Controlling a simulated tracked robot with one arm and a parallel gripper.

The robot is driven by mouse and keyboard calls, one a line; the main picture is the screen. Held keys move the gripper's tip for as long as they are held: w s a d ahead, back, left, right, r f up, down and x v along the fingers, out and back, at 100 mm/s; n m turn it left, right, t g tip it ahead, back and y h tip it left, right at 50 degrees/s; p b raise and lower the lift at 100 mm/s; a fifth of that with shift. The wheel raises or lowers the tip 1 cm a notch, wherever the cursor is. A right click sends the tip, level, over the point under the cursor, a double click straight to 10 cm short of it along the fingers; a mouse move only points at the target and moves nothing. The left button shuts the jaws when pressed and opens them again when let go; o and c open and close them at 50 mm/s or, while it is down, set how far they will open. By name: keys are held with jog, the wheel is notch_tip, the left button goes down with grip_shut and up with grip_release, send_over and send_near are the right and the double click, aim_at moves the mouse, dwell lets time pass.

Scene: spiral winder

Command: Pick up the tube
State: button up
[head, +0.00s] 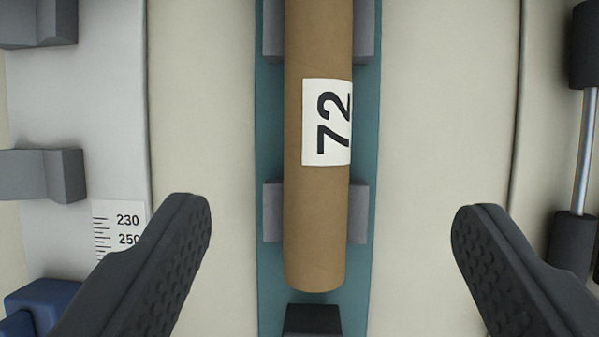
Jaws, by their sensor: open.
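The tube (317,220) is a brown cardboard cylinder with a white label reading 72. It lies lengthwise in the picture on grey supports (272,212) along a teal strip (267,150). Its near end shows at the lower middle; its far end is cut off by the top edge. My gripper (330,220) is open, with one dark textured finger on each side of the tube. Both fingers are well apart from the tube and nothing is between them in contact.
A black block (313,320) sits just below the tube's near end. At left are grey brackets (42,176), a scale (118,228) marked 230 and 250, and a blue part (42,300). At right is a metal rod (585,150) with black ends. Pale surfaces flank the strip.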

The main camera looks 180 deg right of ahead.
aim_at(318, 141)
jog(key=shift+g, duration=0.3)
jog(key=x, duration=0.9)
jog(key=shift+s+f+p, duration=0.2)
jog(key=shift+f+p, duration=0.1)
jog(key=shift+f, duration=0.15)
jog(key=f, duration=0.4)
jog(key=shift+w+a+f+p, duration=0.15)
jog(key=shift+w+a+p, duration=0.05)
jog(key=shift+p, duration=0.1)
jog(key=shift+w+f, duration=0.25)
jog(key=shift+f, duration=0.15)
jog(key=c, duration=1.1)
